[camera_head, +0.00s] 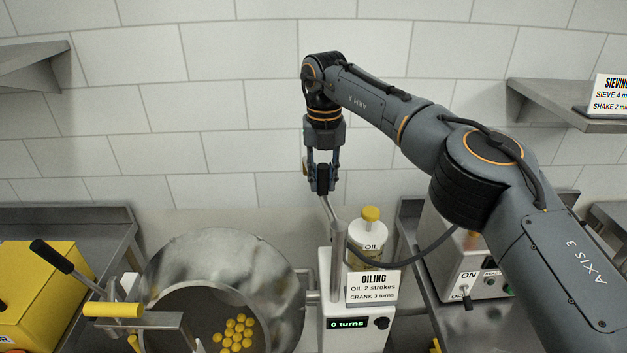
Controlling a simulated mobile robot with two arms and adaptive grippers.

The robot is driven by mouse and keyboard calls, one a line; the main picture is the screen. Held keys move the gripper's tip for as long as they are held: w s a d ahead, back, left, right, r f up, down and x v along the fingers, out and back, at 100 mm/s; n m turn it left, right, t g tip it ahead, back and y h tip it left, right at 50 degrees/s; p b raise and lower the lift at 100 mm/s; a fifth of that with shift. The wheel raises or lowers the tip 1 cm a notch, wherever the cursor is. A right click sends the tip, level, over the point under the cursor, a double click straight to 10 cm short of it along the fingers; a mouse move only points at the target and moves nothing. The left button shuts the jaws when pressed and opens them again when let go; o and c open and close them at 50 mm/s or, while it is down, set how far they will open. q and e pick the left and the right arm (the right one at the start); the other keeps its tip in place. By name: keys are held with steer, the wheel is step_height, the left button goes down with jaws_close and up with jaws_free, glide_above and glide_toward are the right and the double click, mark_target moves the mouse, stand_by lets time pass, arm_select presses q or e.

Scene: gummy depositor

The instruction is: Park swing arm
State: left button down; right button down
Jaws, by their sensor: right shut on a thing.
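My right gripper (322,183) points down above the oiling station, its fingers shut around a dark grip. A thin grey metal rod (329,209) runs from below the fingers towards the upright grey post (338,255) of the station; I take this to be the swing arm. The fingers hide most of the grip, and I cannot tell how the rod joins the post. The steel drum (243,262) lies to the left of the post, tilted with its mouth forward, with several yellow gummies (234,331) inside. My left gripper is not in view.
A white oil bottle (370,236) with a yellow cap stands right of the post, behind the OILING sign (373,288). The display (347,323) reads 0 turns. A yellow-handled bar (113,310) crosses the drum's left front. A switch box (470,273) stands at right.

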steer(key=shift+w+d+r+m+b, duration=0.15)
steer(key=shift+d+m+b, duration=0.35)
steer(key=shift+d+m, duration=0.85)
steer(key=c, duration=1.1)
jaws_free()
steer(key=shift+c, duration=0.2)
step_height(320, 180, up, 7)
steer(key=shift+r, duration=0.15)
steer(key=shift+d, duration=0.1)
